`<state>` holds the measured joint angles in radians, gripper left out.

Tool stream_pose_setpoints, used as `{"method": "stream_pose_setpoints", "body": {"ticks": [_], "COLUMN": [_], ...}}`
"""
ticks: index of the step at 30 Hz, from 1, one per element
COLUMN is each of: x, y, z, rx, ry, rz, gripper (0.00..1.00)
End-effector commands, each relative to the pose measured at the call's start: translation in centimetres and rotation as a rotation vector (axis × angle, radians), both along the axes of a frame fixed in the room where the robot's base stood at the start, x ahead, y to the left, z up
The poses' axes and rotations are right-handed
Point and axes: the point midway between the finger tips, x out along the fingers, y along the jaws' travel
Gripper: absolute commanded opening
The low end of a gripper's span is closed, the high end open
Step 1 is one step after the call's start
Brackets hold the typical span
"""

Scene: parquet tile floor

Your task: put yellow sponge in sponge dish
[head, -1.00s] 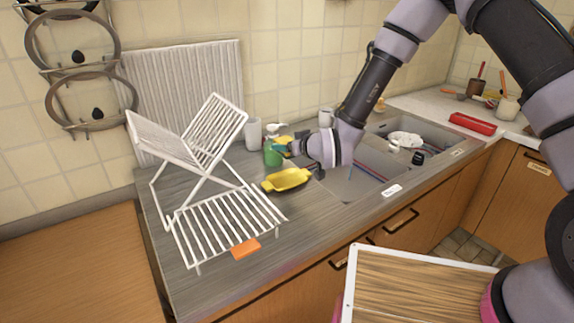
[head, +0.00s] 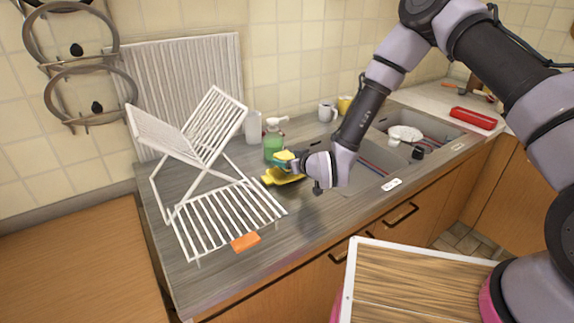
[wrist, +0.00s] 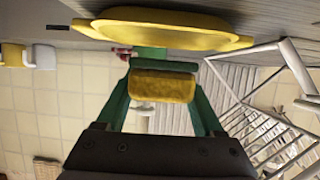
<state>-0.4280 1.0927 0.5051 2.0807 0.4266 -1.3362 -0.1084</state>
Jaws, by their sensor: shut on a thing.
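The yellow sponge (head: 284,155) is held in my gripper (head: 290,161). In the wrist view, the sponge (wrist: 163,86) sits between the two green fingers, with a green layer along one side. The yellow sponge dish (head: 283,178) rests on the grey countertop, just below my gripper in the head view and partly hidden by it. In the wrist view, the dish (wrist: 165,32) spans the top of the picture, and a small gap shows between it and the sponge.
The sink (head: 425,150) lies to the right.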

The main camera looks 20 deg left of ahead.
Motion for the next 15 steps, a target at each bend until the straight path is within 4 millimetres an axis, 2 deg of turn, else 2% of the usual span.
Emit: {"method": "stream_pose_setpoints", "body": {"ticks": [1, 3, 15], "x": [0.0, 0.0, 0.0], "y": [0.0, 0.0, 0.0], "z": [-1.0, -1.7, -2.1], "rx": [-0.001, -0.001, 0.0], "ry": [0.003, 0.001, 0.0], "rz": [-0.001, 0.0, 0.0], "gripper": [0.08, 0.08, 0.08]}}
